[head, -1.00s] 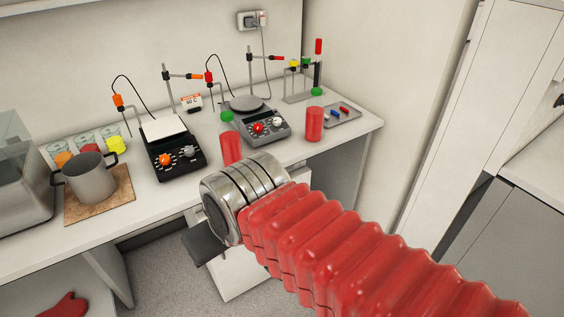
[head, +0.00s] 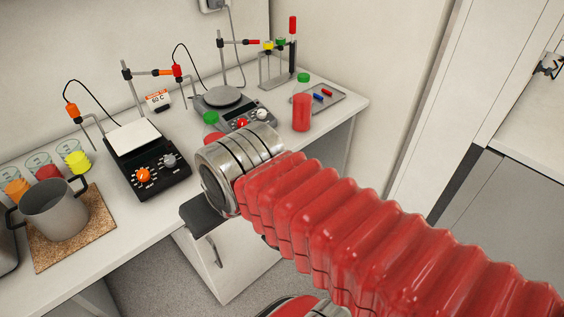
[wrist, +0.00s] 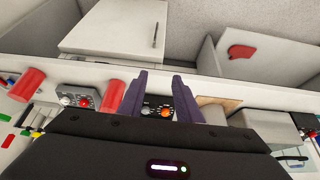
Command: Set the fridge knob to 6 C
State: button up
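No fridge knob or temperature marking for a fridge can be made out in either view. My gripper (wrist: 160,75) shows in the wrist view with two purple fingers spread apart and nothing between them. It points over the bench, with a black hotplate with an orange knob (wrist: 166,111) seen beyond the gap. In the head view my red-sleeved arm crosses the middle and the fingers cannot be made out. A white cabinet with a handle (wrist: 116,28) stands under the bench; whether it is the fridge cannot be told.
The bench (head: 135,235) carries a black hotplate (head: 150,172), a grey stirrer (head: 240,112), a pot (head: 56,210) on a cork mat, a red bottle (head: 302,112) and a rack. A small card (head: 158,99) reads 60 C. A dark object (head: 548,65) is at the right edge.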

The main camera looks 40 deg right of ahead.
jog(key=shift+o, duration=0.4)
jog(key=shift+o, duration=0.7)
jog(key=shift+d, duration=0.1)
jog(key=shift+o, duration=0.7)
jog(key=shift+w+d+f, duration=0.1)
jog(key=shift+d+f, duration=0.1)
jog(key=shift+d, duration=0.05)
jog(key=w+d+f+m+g+h, duration=0.1)
jog(key=d+f+m+g, duration=0.1)
jog(key=d+f, duration=0.65)
jog(key=d+f+m+g+h, duration=0.15)
jog(key=d+f, duration=0.45)
jog(key=d, duration=0.6)
jog(key=w+d+f+m+g+h, duration=0.1)
jog(key=d+f+m, duration=0.1)
jog(key=d+f, duration=0.65)
jog(key=w+d+f+n+t, duration=0.1)
jog(key=d+f+t, duration=0.4)
jog(key=d+f, duration=1)
jog(key=w+a+r+n+t+y, duration=0.2)
jog(key=w+a+r+t+y, duration=0.2)
jog(key=t, duration=0.8)
jog(key=w+a+r, duration=0.2)
jog(key=w+r, duration=0.2)
jog(key=r, duration=0.1)
jog(key=shift+a+r, duration=0.35)
